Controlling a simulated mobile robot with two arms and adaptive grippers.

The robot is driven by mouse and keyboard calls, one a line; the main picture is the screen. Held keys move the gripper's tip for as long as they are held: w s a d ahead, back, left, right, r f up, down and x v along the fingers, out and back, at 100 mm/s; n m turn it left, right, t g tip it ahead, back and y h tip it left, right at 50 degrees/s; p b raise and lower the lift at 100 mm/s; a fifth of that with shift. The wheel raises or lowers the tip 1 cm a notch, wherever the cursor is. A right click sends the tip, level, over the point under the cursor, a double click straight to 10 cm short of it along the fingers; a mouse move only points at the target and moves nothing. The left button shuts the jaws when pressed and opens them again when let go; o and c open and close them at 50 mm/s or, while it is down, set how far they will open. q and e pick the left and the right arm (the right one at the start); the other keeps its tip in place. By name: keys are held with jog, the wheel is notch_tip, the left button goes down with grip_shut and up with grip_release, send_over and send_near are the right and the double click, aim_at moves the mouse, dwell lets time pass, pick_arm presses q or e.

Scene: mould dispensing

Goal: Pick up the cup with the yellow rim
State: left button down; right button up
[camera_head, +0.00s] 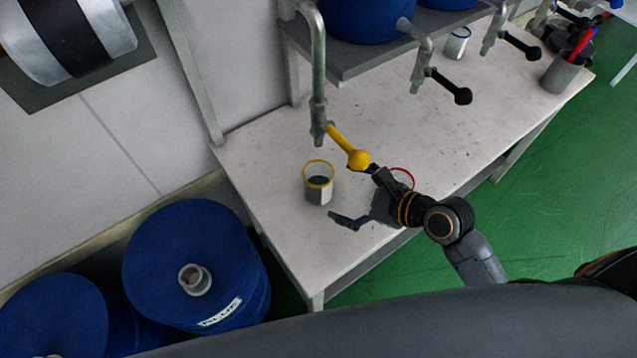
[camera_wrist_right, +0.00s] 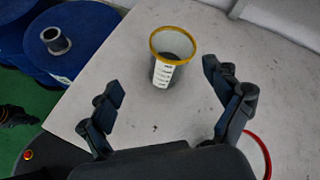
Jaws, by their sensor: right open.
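The cup with the yellow rim (camera_head: 318,190) stands upright on the white table, below the tap with the yellow handle. It has dark contents and a white label, which shows in the right wrist view (camera_wrist_right: 165,72). My right gripper (camera_head: 350,195) is open and empty, at the right of the cup and apart from it. In the right wrist view the cup lies ahead, beyond and between the two open fingers (camera_wrist_right: 162,87). My left gripper is not in view.
A red-rimmed cup (camera_head: 403,176) stands close behind my right gripper, mostly hidden. The yellow tap handle (camera_head: 357,158) hangs just above the gripper. A blue-rimmed cup (camera_head: 457,43) stands farther back. Blue drums (camera_head: 190,250) stand left of the table (camera_head: 280,235).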

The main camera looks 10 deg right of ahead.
notch_tip(320, 180, up, 2)
jog(key=w+m+t, duration=0.1)
jog(key=w+m, duration=0.1)
jog(key=m, duration=0.2)
jog(key=b, duration=0.2)
send_near(331, 191)
jog(key=shift+m+y, duration=0.4)
jog(key=x, duration=0.5)
jog(key=shift+w+a+f, duration=0.15)
jog(key=shift+w+f, duration=0.05)
jog(key=shift+w, duration=0.05)
jog(key=shift+w+a+f, duration=0.15)
jog(key=shift+w+a, duration=0.15)
jog(key=shift+w, duration=0.1)
jog(key=x, duration=0.6)
jog(key=shift+w+a, duration=0.2)
jog(key=c, duration=1.4)
